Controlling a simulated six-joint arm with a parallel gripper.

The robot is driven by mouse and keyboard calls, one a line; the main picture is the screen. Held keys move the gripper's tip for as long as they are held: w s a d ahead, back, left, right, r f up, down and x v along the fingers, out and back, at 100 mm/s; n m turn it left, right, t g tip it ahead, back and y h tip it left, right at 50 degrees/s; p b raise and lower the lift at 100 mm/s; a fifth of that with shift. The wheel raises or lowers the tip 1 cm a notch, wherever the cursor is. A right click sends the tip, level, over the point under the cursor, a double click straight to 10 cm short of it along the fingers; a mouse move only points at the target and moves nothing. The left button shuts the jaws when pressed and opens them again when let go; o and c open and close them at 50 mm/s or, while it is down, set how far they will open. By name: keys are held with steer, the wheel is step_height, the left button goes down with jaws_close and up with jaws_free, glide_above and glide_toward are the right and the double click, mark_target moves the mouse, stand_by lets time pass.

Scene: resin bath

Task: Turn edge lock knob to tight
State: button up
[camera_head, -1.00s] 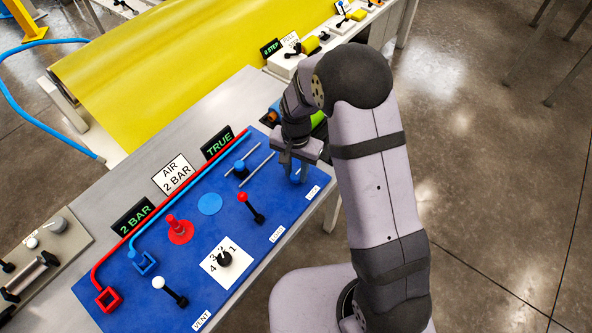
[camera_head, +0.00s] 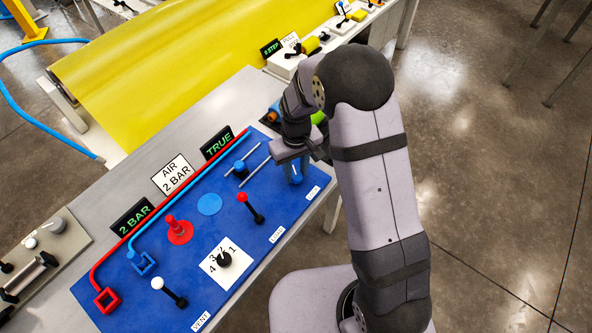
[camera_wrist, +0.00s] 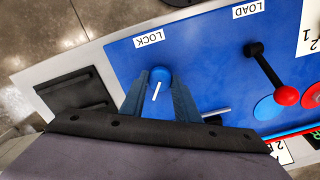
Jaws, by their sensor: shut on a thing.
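The edge lock knob (camera_wrist: 160,75) is a round blue knob with a white pointer line, on the blue panel (camera_wrist: 205,65) beside the LOCK label (camera_wrist: 149,39). In the wrist view its pointer line is slightly tilted off the vertical. My gripper (camera_wrist: 160,84) is shut on the knob, one finger on each side. In the head view my gripper (camera_head: 294,172) is at the panel's right end, and its fingers and wrist hide most of the knob. The LOCK label (camera_head: 313,192) lies just right of it. No tight mark is readable.
Left of my gripper are a red-tipped LOAD lever (camera_head: 250,207), two metal rails with a blue block (camera_head: 240,170), and a numbered dial (camera_head: 225,259). A white-tipped VENT lever (camera_head: 169,291) is further left. Displays (camera_head: 217,143) stand behind the panel.

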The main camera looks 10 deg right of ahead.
mark_target(296, 174)
steer(key=shift+w+n, duration=0.1)
steer(key=shift+n, duration=0.9)
steer(key=o, duration=1.1)
steer(key=shift+c, duration=0.2)
steer(key=shift+r+b, duration=1.05)
steer(key=shift+r, duration=2.65)
